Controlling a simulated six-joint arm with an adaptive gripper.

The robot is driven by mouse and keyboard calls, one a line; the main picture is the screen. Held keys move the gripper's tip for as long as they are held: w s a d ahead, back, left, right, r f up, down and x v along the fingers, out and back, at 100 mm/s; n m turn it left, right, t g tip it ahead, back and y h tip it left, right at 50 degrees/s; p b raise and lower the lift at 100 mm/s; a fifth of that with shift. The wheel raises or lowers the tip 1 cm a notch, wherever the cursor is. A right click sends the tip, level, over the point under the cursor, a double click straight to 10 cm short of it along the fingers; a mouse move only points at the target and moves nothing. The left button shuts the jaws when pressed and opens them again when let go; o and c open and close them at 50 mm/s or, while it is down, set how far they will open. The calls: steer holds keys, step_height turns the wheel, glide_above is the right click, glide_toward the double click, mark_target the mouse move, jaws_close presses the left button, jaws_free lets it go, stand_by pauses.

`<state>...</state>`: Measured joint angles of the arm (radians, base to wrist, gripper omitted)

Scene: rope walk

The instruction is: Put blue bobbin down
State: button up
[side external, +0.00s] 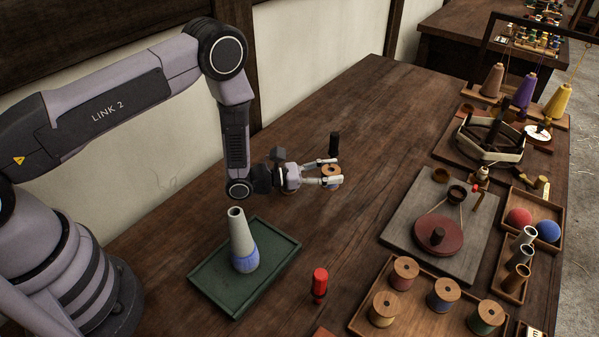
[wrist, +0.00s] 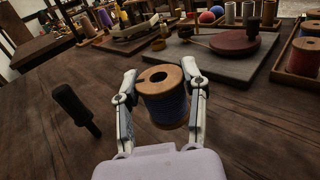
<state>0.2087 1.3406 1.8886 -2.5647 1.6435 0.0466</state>
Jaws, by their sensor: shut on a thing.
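The blue bobbin (wrist: 165,106) is a wooden spool with pale round flanges and dark blue thread. My gripper (side external: 325,176) is shut on it, one finger on each side. In the wrist view my gripper (wrist: 163,95) holds the bobbin upright, or nearly so. In the side view the bobbin (side external: 331,174) shows small between the fingertips, over the bare middle of the table. I cannot tell whether its base touches the wood.
A red-topped peg (side external: 319,284) stands nearer. A green tray (side external: 200,281) holds a cone with blue yarn (side external: 244,256). A wooden tray (side external: 361,318) of several bobbins lies front right. Bare table (side external: 340,225) surrounds my gripper.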

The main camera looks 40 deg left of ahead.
steer(key=w+f, duration=0.1)
steer(key=w+d+f, duration=0.1)
steer(key=f, duration=0.1)
steer(key=shift+w+d+f, duration=0.1)
steer(key=shift+w+f, duration=0.2)
steer(key=shift+w, duration=0.05)
steer(key=shift+w+f, duration=0.1)
steer(key=shift+f, duration=1.5)
steer(key=o, duration=1)
steer(key=shift+f, duration=0.1)
